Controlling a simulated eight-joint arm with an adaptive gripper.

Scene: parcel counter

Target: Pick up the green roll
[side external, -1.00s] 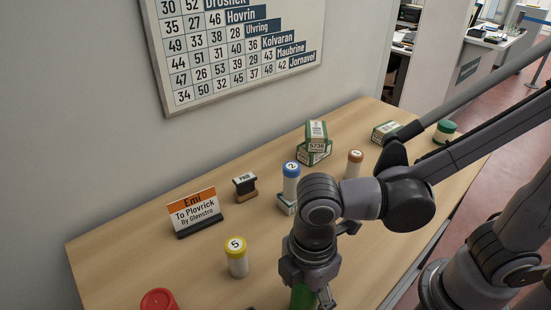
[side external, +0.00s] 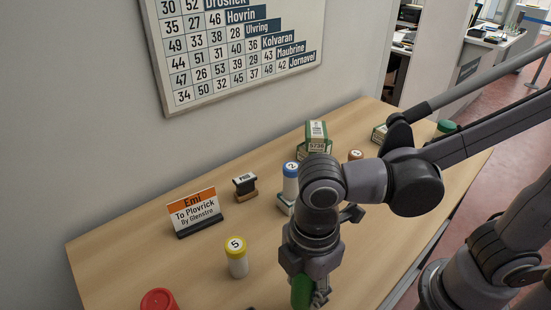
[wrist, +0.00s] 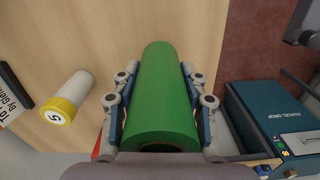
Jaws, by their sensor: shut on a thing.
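The green roll (wrist: 163,95) fills the middle of the wrist view, lying lengthwise between the two fingers of my gripper (wrist: 162,105). The fingers press on it from both sides. In the side external view, part of the green roll (side external: 301,291) shows below my gripper (side external: 312,285) near the bottom of the picture. The lower part of the roll is hidden or cut off there, and I cannot tell how far it is above the counter.
On the counter (side external: 130,255) stand a yellow-capped roll (side external: 236,258), a red-capped one (side external: 159,300), a blue-capped one (side external: 290,182), a stamp (side external: 245,187) and a name sign (side external: 197,212). Green boxes (side external: 316,140) are stacked farther back. A teal parcel box (wrist: 265,115) is beyond the counter edge.

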